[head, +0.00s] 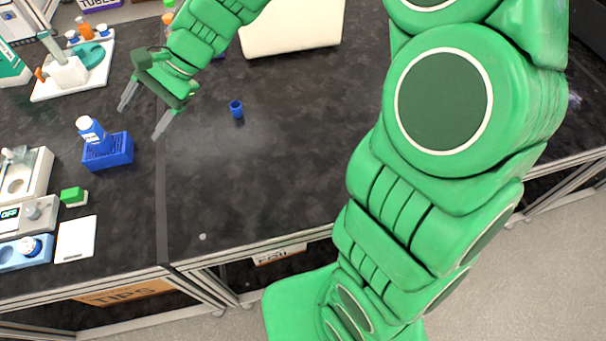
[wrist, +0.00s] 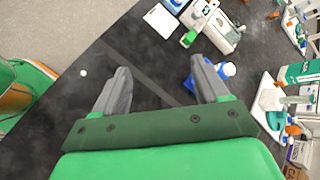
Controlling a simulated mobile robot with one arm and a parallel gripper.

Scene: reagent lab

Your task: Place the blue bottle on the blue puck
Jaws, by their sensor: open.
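A small blue cylinder (head: 237,110), the likely blue puck, stands alone on the bench to the right. My gripper (head: 145,112) is open and empty, above the bench between the bottle and the cylinder. In the wrist view its fingers (wrist: 160,72) are spread wide. The rack (wrist: 188,84) is partly hidden by the right finger there, with the bottle (wrist: 227,69) beside that finger.
A pale case (head: 290,28) lies at the back. The bench around the cylinder is clear.

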